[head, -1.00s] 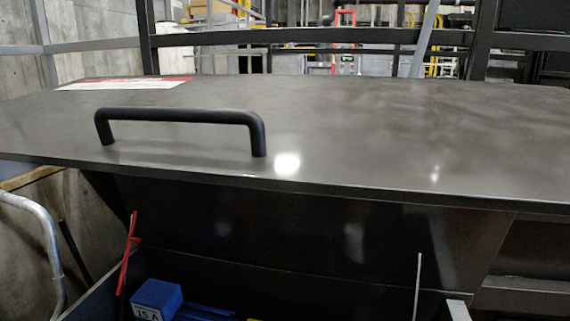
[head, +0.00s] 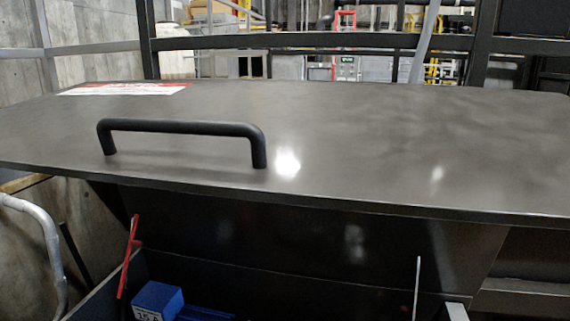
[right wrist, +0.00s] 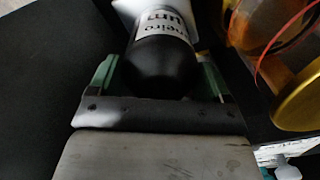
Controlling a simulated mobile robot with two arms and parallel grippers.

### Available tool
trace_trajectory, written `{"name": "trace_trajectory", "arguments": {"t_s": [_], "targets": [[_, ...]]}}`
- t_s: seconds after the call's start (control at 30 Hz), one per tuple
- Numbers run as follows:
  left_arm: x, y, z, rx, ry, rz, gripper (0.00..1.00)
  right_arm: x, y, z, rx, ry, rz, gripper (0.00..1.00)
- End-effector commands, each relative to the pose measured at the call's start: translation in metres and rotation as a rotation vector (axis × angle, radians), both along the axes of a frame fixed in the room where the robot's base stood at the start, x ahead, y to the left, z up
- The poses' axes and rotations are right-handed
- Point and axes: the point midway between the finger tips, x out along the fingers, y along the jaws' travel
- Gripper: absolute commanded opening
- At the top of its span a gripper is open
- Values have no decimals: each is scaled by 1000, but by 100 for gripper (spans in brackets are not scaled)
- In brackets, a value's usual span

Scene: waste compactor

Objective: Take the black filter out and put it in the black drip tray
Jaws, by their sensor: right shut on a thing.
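In the right wrist view, the black filter (right wrist: 162,62) is a dark cylinder with a rounded near end and a white label with dark lettering. My right gripper (right wrist: 160,76) has one greenish finger on each side of it and is shut on it. The filter's far end runs up towards the top of the picture, in front of a pale surface. Neither gripper shows in the head view, and my left gripper is in no view. I cannot make out the black drip tray in either view.
A wide dark lid (head: 350,140) with a black handle (head: 183,130) fills the head view. Below its edge are a blue box (head: 157,300) and a red strip (head: 130,255). In the right wrist view, yellow round parts (right wrist: 298,105) and a red cable (right wrist: 262,75) lie right of the filter.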

Motion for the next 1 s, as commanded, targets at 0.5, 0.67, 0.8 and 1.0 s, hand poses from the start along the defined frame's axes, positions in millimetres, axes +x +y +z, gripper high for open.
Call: {"name": "trace_trajectory", "arguments": {"t_s": [0.5, 0.67, 0.8, 1.0], "targets": [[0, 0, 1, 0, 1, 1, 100, 0, 1, 0, 1, 0, -17, 100], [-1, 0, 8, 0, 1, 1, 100, -1, 2, 2, 4, 2, -236, 100], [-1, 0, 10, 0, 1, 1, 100, -1, 1, 1, 3, 0, -418, 100], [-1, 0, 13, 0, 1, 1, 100, -1, 1, 1, 3, 1, -615, 100]]}}
